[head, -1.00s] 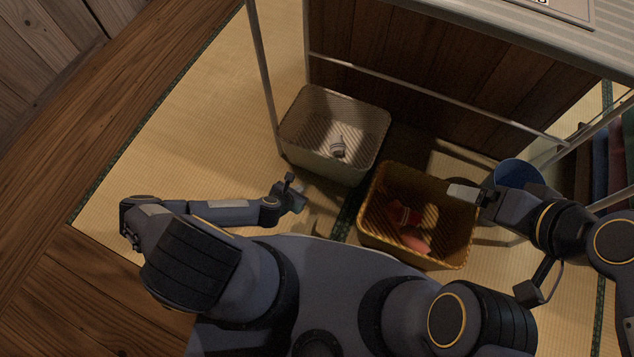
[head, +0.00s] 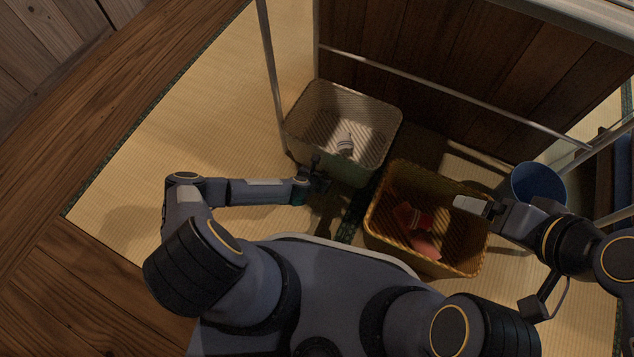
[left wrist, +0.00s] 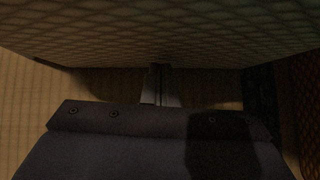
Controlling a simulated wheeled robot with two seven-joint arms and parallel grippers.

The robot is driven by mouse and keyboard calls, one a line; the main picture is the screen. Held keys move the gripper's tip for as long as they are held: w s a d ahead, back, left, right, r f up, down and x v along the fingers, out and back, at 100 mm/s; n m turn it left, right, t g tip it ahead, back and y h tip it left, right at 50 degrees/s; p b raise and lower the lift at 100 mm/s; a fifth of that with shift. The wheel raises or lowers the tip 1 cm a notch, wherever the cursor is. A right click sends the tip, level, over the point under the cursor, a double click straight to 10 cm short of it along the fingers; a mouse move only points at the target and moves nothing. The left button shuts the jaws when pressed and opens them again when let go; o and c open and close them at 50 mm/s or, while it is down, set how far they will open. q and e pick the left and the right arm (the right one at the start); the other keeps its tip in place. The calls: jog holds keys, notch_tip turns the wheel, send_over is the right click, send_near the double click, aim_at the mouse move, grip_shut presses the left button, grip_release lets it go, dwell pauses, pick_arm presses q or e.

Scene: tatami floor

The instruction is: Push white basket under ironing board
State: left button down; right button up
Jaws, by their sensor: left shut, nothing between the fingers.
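The white basket (head: 318,90) stands upright on the tatami at the ironing board's left end, with a small white item inside. The ironing board (head: 590,12) shows at the top right, with its metal frame (head: 265,60) around the basket's far side. My left gripper (head: 318,178) is shut and empty, close against the near side of the white basket. In the left wrist view the basket's woven wall (left wrist: 160,35) fills the top, right at my fingertips (left wrist: 160,72); contact cannot be told for sure. My right gripper (head: 470,204) is over the yellow basket; its fingers' opening is unclear.
A yellow basket (head: 372,235) with red and pink items stands right of the white basket, close to it. A blue bucket (head: 538,183) is farther right. A wooden wall (head: 450,60) lies behind the frame. Bare tatami (head: 190,130) is open at the left.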

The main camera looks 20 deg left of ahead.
aim_at(326, 166)
pick_arm(q)
jog(key=shift+w, duration=0.3)
jog(key=w, duration=0.1)
jog(key=w+d+b, duration=0.1)
jog(key=w, duration=0.1)
jog(key=shift+w, duration=0.15)
jog(key=shift+w+d, duration=0.1)
jog(key=shift+w, duration=0.1)
